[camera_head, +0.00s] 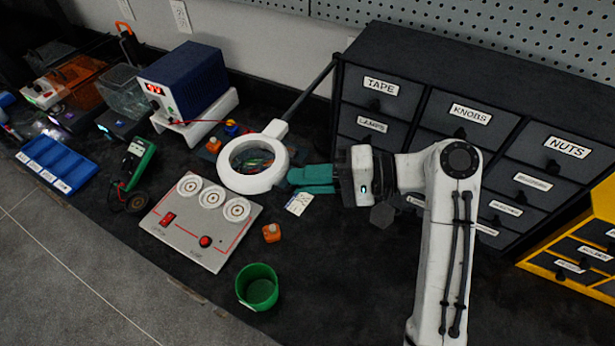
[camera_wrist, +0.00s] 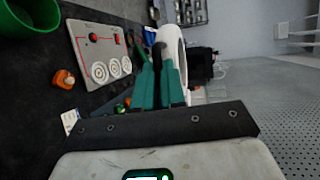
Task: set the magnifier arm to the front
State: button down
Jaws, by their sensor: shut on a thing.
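The magnifier arm (camera_head: 308,92) is a dark rod reaching down from the back wall beside the dark drawer cabinet. It ends in a white ring head (camera_head: 231,175) with a lens, held over the bench. My gripper (camera_head: 291,178) has teal fingers and comes in from the right, at the ring's right edge. The exact contact is partly hidden by the fingers.
A grey panel (camera_head: 183,240) with dials lies in front of the ring. A green cup (camera_head: 257,288) and an orange block (camera_head: 271,233) stand nearby. The dark drawer cabinet (camera_head: 400,70) is behind my arm. A blue power supply (camera_head: 187,75) stands back left.

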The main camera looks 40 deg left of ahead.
jog(key=shift+f, duration=0.1)
jog(key=c, duration=1.2)
grip_release()
jog(key=b+v, duration=0.2)
jog(key=v, duration=0.9)
jog(key=shift+a, duration=0.1)
